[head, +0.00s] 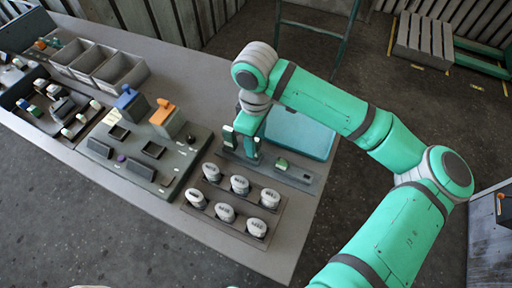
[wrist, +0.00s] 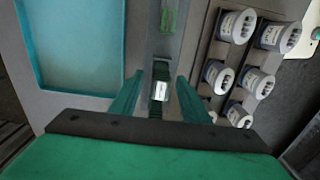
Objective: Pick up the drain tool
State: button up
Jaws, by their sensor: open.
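My gripper (head: 243,143) is over a narrow grey rack (head: 306,180) on the table. Its fingers are apart. In the wrist view, my gripper (wrist: 160,88) has a small pale piece with dark parts (wrist: 160,91) between its fingers, with gaps showing on both sides. This piece stands in the rack's channel (wrist: 161,45) and may be the drain tool; its full shape is hidden. A green piece (head: 282,163) sits farther along the same rack, and it also shows in the wrist view (wrist: 169,14).
A blue tray (head: 300,132) lies behind the rack. A holder with several white labelled cylinders (head: 239,184) is in front. A grey fixture with blue and orange blocks (head: 164,118) and grey bins (head: 120,72) are to the left. The table's front right corner is clear.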

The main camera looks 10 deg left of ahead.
jog(key=shift+s+a+f, duration=0.1)
jog(key=shift+a+f, duration=0.05)
jog(key=shift+f, duration=0.85)
jog(key=shift+a+f, duration=0.1)
jog(key=shift+f, duration=0.85)
jog(key=shift+c, duration=0.7)
jog(key=shift+d, duration=0.1)
jog(key=c, duration=0.8)
jog(key=shift+r, duration=0.1)
